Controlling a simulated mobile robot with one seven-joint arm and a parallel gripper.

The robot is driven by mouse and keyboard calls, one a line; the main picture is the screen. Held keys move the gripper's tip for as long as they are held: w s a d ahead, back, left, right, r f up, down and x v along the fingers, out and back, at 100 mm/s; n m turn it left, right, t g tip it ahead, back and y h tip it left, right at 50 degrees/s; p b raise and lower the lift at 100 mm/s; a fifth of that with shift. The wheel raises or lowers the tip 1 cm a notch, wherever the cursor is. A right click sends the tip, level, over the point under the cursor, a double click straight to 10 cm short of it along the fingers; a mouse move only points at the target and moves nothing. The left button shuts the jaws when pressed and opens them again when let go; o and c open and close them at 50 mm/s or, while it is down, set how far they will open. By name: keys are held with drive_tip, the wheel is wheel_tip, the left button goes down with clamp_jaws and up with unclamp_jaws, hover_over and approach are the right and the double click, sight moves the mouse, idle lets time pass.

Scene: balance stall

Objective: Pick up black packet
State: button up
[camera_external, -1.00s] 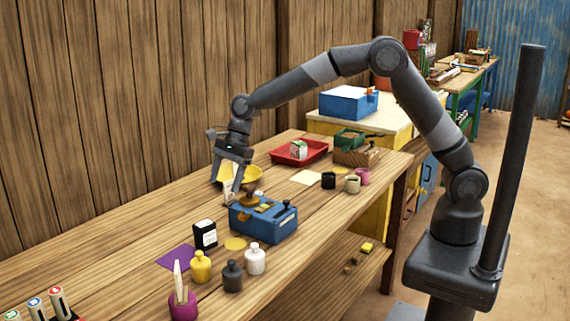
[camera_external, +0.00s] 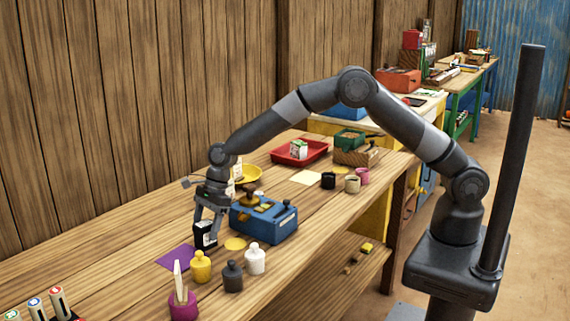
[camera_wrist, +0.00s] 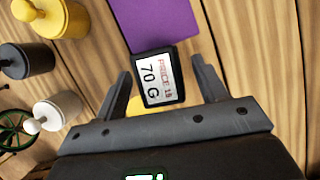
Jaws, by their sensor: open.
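The black packet (camera_external: 205,235) stands on the wooden table beside the blue balance box. In the wrist view the black packet (camera_wrist: 160,78) shows a white label reading "70 G" and "PRICE 16". My gripper (camera_external: 207,224) is over the packet, with its fingers coming down around it. In the wrist view my open gripper (camera_wrist: 162,88) has one finger on each side of the packet, with a gap visible on both sides.
A blue box (camera_external: 264,222) with brass parts stands close on the right. A purple sheet (camera_external: 175,258) lies in front. Yellow (camera_external: 201,267), dark (camera_external: 232,277) and white (camera_external: 255,260) bottles stand nearby. A yellow disc (camera_external: 235,244) lies beside the packet. Bare table lies to the left.

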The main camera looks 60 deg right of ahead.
sight(200, 249)
drive_tip(key=x, duration=0.3)
drive_tip(key=shift+f, duration=0.15)
drive_tip(key=c, duration=1.1)
drive_tip(key=shift+o, duration=0.2)
